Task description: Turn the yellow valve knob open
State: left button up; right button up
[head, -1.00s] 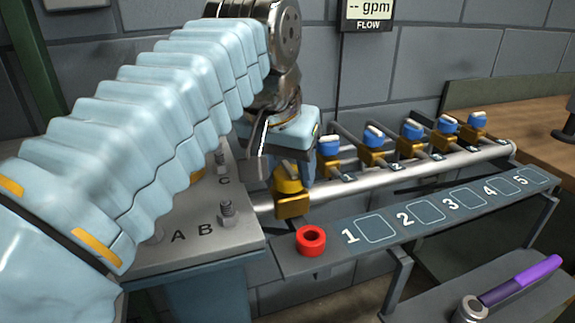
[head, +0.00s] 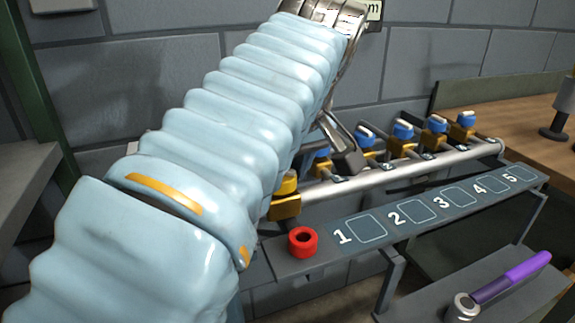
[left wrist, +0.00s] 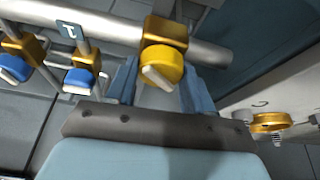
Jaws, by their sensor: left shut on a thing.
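The yellow valve knob (head: 287,184) sits on its brass body at the near left end of the pipe, partly behind my left arm in the head view. In the left wrist view the yellow knob (left wrist: 166,62), with a white bar slanted across its face, lies between the two blue fingers of my left gripper (left wrist: 161,82). The gripper is shut on the knob. My right gripper is in neither view.
Several blue-knobbed valves (head: 403,130) line the pipe (head: 375,177) to the right. A red ring (head: 303,241) lies on the shelf beside numbered squares (head: 367,229). A purple-handled tool (head: 525,267) rests on a lower ledge. A gold ring (left wrist: 272,122) sits around a stud.

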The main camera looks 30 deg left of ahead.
pick_arm(q)
jog(key=n, duration=0.2)
jog(key=n+g, duration=0.1)
jog(key=n, duration=0.1)
jog(key=shift+w+g+y, duration=0.1)
jog(key=shift+g+y, duration=0.2)
jog(key=shift+d+n+g, duration=0.1)
jog(key=shift+n+g, duration=0.5)
jog(key=shift+n, duration=1.1)
jog(key=o, duration=1)
jog(key=shift+r, duration=0.1)
